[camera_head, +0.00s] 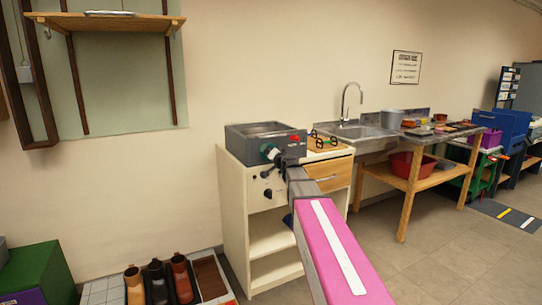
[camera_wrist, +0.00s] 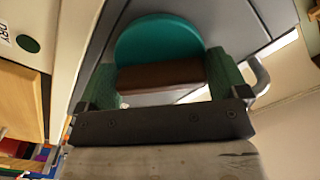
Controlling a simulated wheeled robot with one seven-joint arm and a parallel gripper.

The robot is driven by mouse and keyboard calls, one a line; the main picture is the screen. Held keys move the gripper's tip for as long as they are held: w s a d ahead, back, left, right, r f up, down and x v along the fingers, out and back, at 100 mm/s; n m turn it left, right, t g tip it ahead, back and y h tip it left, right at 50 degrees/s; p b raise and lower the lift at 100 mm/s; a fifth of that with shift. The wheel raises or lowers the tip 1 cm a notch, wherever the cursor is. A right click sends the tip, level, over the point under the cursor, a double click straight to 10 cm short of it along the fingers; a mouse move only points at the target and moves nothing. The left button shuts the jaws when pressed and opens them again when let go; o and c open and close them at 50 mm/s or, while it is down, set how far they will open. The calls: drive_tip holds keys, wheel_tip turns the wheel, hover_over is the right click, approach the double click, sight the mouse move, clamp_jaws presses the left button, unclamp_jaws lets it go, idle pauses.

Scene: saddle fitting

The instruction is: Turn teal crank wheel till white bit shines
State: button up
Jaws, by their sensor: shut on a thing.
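The teal crank wheel (camera_wrist: 158,38) fills the upper middle of the wrist view, with a brown bar (camera_wrist: 160,76) across its near side. My gripper (camera_wrist: 165,78) has its green fingers at the two ends of this bar and is shut on it. In the head view the teal wheel (camera_head: 266,148) is a small patch on the front of a grey machine (camera_head: 250,143), partly hidden by my gripper (camera_head: 275,156). A small red spot (camera_head: 295,139) shows on the machine's front. I cannot make out a shining white bit.
The machine stands on a white cabinet (camera_head: 233,200) with dark knobs and a wooden drawer (camera_head: 330,172). A sink bench (camera_head: 385,145) stands to the right. Boots (camera_head: 157,283) stand at lower left. A wooden shelf (camera_head: 110,22) hangs at upper left. Open floor lies at right.

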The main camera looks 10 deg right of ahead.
idle(0.3)
drive_tip(key=o, duration=0.6)
drive_tip(key=shift+s, duration=0.1)
drive_tip(key=v, duration=1)
drive_tip(key=shift+s+d, duration=0.1)
drive_tip(key=shift+s, duration=0.2)
